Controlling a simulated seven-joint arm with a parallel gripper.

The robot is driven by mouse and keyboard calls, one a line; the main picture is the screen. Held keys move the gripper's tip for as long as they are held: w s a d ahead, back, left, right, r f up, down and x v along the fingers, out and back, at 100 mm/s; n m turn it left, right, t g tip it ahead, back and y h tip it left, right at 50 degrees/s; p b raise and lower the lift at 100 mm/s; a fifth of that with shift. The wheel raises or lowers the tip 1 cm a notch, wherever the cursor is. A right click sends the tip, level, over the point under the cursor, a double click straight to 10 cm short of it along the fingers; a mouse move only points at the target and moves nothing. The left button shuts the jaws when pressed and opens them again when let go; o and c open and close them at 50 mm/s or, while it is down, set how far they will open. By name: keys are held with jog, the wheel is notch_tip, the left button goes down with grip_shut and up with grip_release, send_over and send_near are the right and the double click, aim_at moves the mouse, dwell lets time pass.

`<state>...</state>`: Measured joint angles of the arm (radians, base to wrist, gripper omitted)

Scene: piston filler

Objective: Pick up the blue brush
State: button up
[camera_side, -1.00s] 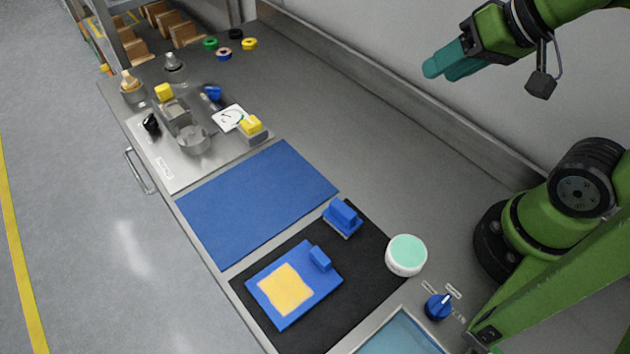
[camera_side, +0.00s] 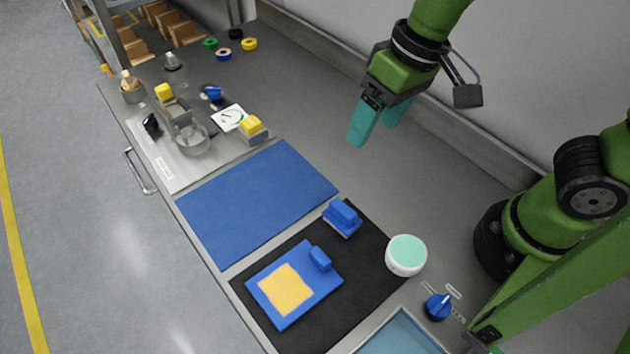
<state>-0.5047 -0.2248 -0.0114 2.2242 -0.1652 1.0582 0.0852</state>
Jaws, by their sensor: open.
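The blue brush (camera_side: 342,217) is a small blue block with a raised handle. It rests on the upper corner of the black mat (camera_side: 372,240), beside the blue mat. My gripper (camera_side: 377,125) has teal fingers and is open and empty. It hangs in the air above and behind the brush, pointing down, well clear of it. Nothing hides the brush.
A blue board (camera_side: 325,286) with a yellow pad and a small blue handle lies on the black mat. A white jar (camera_side: 406,255) with a mint top stands to the brush's right. The blue mat (camera_side: 255,200) is bare. A blue knob (camera_side: 438,306) sits at front right.

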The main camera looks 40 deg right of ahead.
jog(key=g+h, duration=0.2)
send_over(343, 208)
notch_tip(343, 208, down, 2)
jog(key=f, duration=1.1)
jog(key=shift+w+a+f, duration=0.15)
jog(key=shift+a+f, duration=0.05)
jog(key=shift+a, duration=0.1)
jog(key=shift+s+d+f, duration=0.1)
jog(key=shift+d+f, duration=0.05)
jog(key=shift+f, duration=1.2)
jog(key=shift+s+d+f, duration=0.1)
jog(key=shift+f, duration=1.2)
jog(key=c, duration=1.2)
jog(key=shift+o, duration=0.2)
jog(key=shift+r, duration=0.1)
notch_tip(343, 208, up, 10)
jog(key=shift+f, duration=0.1)
